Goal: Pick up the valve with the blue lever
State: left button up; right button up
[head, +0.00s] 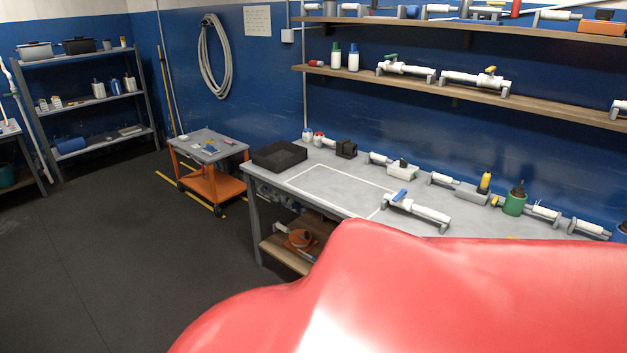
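The valve with the blue lever (428,213) is a white pipe piece lying across two grey supports on the grey workbench (330,174). It sits near the middle of the bench, just right of a white outlined rectangle. Its blue lever (398,195) is on top at the left end and tilts upward. Neither of my grippers is in view.
A black tray (279,157) stands at the bench's left end. White fittings, a green container (514,203) and a yellow bottle (485,182) line the back. Green- (405,68) and yellow-lever valves (474,81) rest on the shelf above. The outlined area is clear.

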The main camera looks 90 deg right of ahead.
aim_at(408, 205)
jog(key=z, duration=3.45)
